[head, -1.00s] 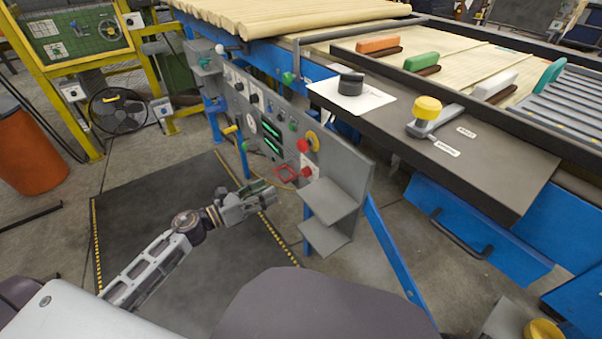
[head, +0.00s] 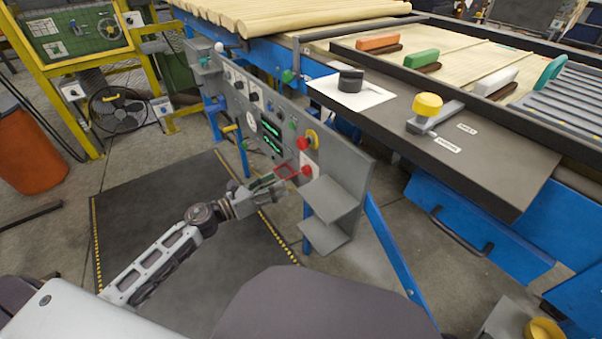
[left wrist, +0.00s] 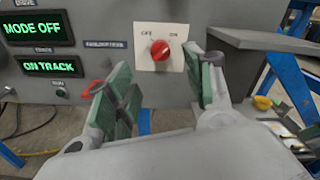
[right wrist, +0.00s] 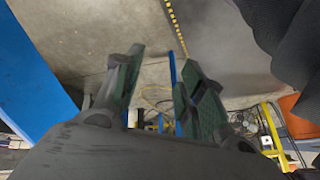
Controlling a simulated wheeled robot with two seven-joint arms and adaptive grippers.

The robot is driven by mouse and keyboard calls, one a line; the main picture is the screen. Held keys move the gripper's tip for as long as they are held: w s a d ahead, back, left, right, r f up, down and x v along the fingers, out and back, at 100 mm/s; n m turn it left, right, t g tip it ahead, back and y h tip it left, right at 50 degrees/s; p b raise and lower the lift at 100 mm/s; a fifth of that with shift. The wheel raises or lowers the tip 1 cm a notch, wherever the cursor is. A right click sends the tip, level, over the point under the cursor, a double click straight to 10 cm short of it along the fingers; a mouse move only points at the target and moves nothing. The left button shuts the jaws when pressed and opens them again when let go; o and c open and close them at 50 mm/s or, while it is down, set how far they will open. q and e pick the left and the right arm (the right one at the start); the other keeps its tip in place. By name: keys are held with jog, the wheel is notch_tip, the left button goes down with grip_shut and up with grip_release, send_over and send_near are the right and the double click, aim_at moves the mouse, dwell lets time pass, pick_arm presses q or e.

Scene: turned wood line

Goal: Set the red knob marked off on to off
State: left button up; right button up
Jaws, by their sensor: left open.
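The red knob (left wrist: 160,50) sits on a white plate (left wrist: 176,62) lettered OFF at left and ON at right, on a grey panel. Which mark it points to is too small to tell. In the head view the red knob (head: 306,170) is low on the panel, near the shelves. My left gripper (head: 274,185) is just in front of the panel. In the left wrist view my left gripper (left wrist: 166,82) is open and empty; the knob shows between and above its fingertips, apart from them. My right gripper (right wrist: 163,85) is open and empty in the right wrist view.
A red frame (head: 286,171) sits left of the knob. A red button with a yellow ring (head: 311,139) is above it. Grey shelves (head: 327,205) jut out to the right. Green displays (left wrist: 50,68) reading MODE OFF and ON TRACK are at left.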

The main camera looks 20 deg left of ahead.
aim_at(301, 172)
pick_arm(q)
jog(key=x, duration=0.4)
jog(key=shift+w+d, duration=0.2)
jog(key=shift+w, duration=0.1)
jog(key=shift+b+x, duration=0.35)
jog(key=shift+x, duration=2.4)
pick_arm(e)
jog(key=shift+a+f, duration=0.2)
jog(key=shift+f, duration=0.65)
jog(key=shift+s+f, duration=0.1)
pick_arm(q)
jog(key=c, duration=1)
pick_arm(e)
jog(key=shift+s+f, duration=0.1)
jog(key=shift+s, duration=0.1)
